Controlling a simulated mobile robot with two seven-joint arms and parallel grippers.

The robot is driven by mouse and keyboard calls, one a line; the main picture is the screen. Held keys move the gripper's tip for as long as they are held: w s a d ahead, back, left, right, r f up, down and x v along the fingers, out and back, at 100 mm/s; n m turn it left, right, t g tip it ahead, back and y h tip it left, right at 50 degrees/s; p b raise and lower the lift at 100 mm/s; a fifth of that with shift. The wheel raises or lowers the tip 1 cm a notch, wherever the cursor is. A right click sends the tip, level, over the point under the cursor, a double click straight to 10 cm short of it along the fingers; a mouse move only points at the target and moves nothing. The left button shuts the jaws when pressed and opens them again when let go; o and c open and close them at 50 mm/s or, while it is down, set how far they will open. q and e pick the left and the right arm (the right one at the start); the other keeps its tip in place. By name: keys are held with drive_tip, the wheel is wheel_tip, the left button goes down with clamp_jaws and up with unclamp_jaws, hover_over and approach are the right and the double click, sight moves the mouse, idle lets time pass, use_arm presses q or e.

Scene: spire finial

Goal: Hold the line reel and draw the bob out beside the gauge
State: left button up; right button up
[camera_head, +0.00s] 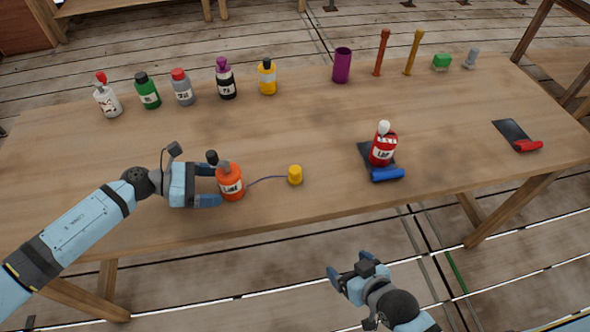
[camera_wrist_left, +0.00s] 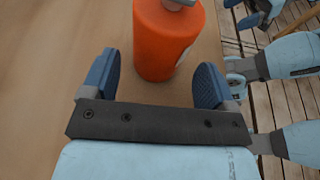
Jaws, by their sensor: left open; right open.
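The line reel, seemingly the orange labelled canister (camera_head: 231,184), stands upright at the table's front left. A thin blue line (camera_head: 266,179) runs from it to a small yellow bob (camera_head: 295,175) lying to its right on the table. My left gripper (camera_head: 207,183) is open at the canister's left side. In the left wrist view the canister (camera_wrist_left: 167,40) stands at and just beyond the mouth of the open fingers (camera_wrist_left: 154,80), with no clear contact. My right gripper (camera_head: 350,270) is open and empty in front of the table's front edge. I cannot tell which thing is the gauge.
A red bottle (camera_head: 382,150) stands on a dark pad with a blue roll (camera_head: 387,174). A similar pad with a red roll (camera_head: 528,146) lies at right. Several bottles (camera_head: 185,92) stand back left; a purple cup (camera_head: 342,66) and posts back right. The table middle is clear.

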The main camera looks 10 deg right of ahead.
sight(226, 185)
use_arm(q)
drive_tip(key=shift+b+x, duration=0.55)
drive_tip(key=shift+x, duration=1.25)
drive_tip(key=c, duration=0.6)
